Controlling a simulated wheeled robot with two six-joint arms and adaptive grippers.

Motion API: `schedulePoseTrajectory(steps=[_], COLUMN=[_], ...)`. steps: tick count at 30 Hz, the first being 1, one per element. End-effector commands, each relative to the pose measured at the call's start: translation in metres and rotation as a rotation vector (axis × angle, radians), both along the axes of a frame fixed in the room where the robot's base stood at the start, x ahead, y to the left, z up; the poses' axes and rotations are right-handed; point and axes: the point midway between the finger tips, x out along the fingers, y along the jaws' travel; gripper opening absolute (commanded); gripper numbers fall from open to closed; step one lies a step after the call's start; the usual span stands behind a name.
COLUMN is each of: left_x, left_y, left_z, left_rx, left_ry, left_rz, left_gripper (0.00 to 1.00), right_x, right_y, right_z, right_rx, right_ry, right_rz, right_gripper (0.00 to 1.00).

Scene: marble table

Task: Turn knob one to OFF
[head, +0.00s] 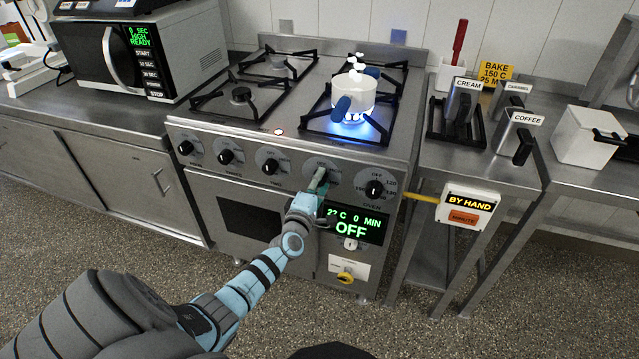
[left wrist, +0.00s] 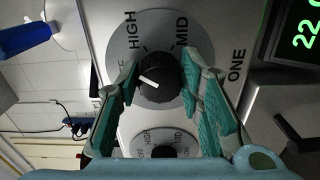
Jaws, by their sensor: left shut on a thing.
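In the left wrist view, knob one (left wrist: 163,72) is a black knob on a grey dial marked HIGH, MID and ONE. Part of a label ending in F shows at the dial's left, partly behind a finger. The knob's white mark lies on its left side, pointing left and slightly up. My left gripper (left wrist: 165,98) has its teal fingers on either side of knob one and is shut on it. In the head view my left gripper (head: 320,185) is at the stove front and covers most of this knob. My right gripper is not in view.
A white pot (head: 352,98) stands over a blue flame on the front right burner. Other knobs (head: 270,166) line the stove front. The oven display (head: 352,222) reads OFF. A BY HAND box (head: 467,205) is at the right. Open floor lies in front.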

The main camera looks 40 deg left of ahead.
Motion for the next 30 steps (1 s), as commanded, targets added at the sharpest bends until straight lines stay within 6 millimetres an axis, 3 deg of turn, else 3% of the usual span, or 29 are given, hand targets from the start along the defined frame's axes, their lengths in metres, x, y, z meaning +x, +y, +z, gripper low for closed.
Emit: schedulePoseTrajectory(steps=[15,30], left_x=[-0.0017,-0.0018], left_y=[0.0007,0.0004], left_z=[-0.0034,-0.0038], left_rx=[-0.407,-0.545], left_ry=[-0.135,-0.181], left_rz=[0.002,0.003], left_gripper=[0.06,0.06], right_x=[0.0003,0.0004], right_y=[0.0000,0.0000], right_z=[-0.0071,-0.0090], right_rx=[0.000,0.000], right_ry=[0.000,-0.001], right_rz=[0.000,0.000], right_gripper=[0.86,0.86])
